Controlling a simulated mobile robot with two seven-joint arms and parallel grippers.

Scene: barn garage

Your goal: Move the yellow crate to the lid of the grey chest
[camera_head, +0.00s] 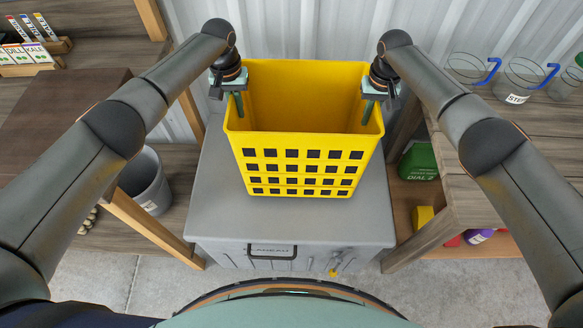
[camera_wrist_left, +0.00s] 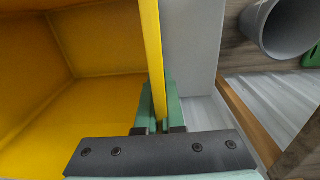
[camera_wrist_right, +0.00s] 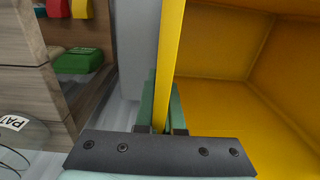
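The yellow crate (camera_head: 305,158) is open-topped and looks empty, with rows of square holes in its front wall. It is at or just above the lid of the grey chest (camera_head: 230,215); I cannot tell whether its base touches the lid. My left gripper (camera_head: 239,105) is shut on the crate's left rim, which runs between its green fingers in the left wrist view (camera_wrist_left: 158,110). My right gripper (camera_head: 369,108) is shut on the right rim, also seen between the fingers in the right wrist view (camera_wrist_right: 162,110). The crate's base is hidden.
A grey bucket (camera_head: 147,182) is at the left beside a wooden frame. A corrugated wall is behind. The lid's front part is bare.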

